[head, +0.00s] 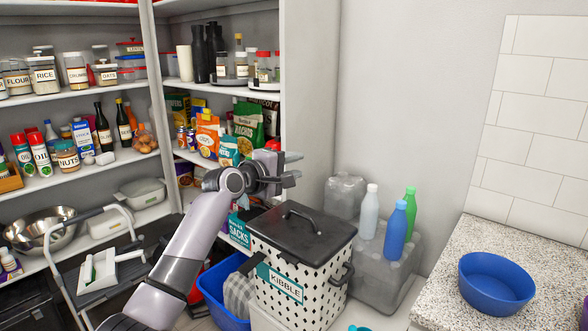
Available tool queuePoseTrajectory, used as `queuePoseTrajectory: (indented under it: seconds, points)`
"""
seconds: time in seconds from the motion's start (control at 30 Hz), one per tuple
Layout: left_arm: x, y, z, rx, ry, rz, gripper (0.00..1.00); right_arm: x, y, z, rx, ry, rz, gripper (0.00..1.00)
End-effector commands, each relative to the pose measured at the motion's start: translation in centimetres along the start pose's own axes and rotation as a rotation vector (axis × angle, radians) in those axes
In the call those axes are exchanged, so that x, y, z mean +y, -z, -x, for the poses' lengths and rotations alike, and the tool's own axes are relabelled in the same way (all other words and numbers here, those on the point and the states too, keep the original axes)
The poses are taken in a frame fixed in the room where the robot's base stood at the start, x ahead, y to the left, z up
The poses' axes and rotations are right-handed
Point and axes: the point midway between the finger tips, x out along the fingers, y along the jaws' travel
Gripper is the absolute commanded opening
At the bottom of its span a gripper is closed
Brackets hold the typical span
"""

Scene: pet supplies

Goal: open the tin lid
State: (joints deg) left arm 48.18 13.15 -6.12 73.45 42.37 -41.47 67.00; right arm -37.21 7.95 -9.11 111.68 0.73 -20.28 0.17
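The tin is a white bin with black diamond marks and a teal KIBBLE label (284,284), standing right of centre in the head view. Its black lid (318,232) is on top and looks closed, with a raised bar handle (306,214) across it. My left gripper (294,168) is above and behind the lid's back left side, apart from the handle. Its fingers point right and are spread, with nothing seen between them. My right gripper is out of view.
A blue tub (215,290) stands left of the tin. Clear wrapped packs (376,264) with several bottles (396,230) stand to its right. Stocked shelves (100,185) fill the left. A counter (440,285) with a blue bowl (497,284) is at right.

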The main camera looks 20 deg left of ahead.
Motion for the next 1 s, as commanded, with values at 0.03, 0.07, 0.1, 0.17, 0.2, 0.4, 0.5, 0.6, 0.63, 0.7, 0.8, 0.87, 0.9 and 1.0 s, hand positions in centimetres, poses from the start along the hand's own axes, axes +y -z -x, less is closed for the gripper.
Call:
queuePoseTrajectory:
  seconds: [0.03, 0.07, 0.1, 0.17, 0.2, 0.4, 0.5, 0.6, 0.63, 0.7, 0.8, 0.87, 0.9, 1.0]
  points:
    - [0.0, 0.0, 0.0, 0.0, 0.0, 0.0, 0.34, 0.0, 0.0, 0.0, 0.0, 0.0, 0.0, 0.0]
    - [0.0, 0.0, 0.0, 0.001, 0.0, 0.0, 0.34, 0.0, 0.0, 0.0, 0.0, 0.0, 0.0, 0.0]
    - [0.0, 0.0, 0.0, 0.001, 0.0, 0.0, 0.34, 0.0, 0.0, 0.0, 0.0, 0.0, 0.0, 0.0]
    - [0.0, 0.0, 0.0, 0.0, 0.0, 0.0, 0.34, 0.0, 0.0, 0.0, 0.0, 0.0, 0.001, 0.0]
    - [0.0, 0.0, 0.0, 0.0, 0.0, 0.001, 0.34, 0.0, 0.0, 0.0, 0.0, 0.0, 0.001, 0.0]
    - [0.0, 0.0, 0.0, 0.001, 0.0, -0.001, 0.34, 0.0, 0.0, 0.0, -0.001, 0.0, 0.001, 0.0]
    - [-0.1, 0.1, 0.2, 0.001, 0.0, -0.001, 0.34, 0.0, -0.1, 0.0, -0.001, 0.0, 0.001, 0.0]
    - [-0.1, 0.1, 0.9, 0.001, -0.001, -0.001, 0.34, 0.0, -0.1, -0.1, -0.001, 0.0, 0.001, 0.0]
    - [-0.1, 0.0, 1.1, 0.001, 0.0, -0.002, 0.34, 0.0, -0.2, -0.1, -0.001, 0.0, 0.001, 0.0]
    - [-0.1, 0.0, 1.9, 0.001, -0.002, -0.002, 0.34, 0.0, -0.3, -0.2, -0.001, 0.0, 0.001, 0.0]
    - [-0.1, 0.1, 3.1, 0.002, -0.002, -0.002, 0.34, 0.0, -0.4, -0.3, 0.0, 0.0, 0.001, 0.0]
    - [-0.1, 0.1, 3.9, 0.001, -0.001, -0.003, 0.34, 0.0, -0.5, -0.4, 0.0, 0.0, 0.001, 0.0]
    - [-0.1, 0.1, 4.3, 0.001, -0.001, -0.002, 0.34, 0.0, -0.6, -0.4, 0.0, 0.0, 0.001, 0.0]
    - [-0.1, 0.1, 5.4, 0.001, -0.001, -0.002, 0.34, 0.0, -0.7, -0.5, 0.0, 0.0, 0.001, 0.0]
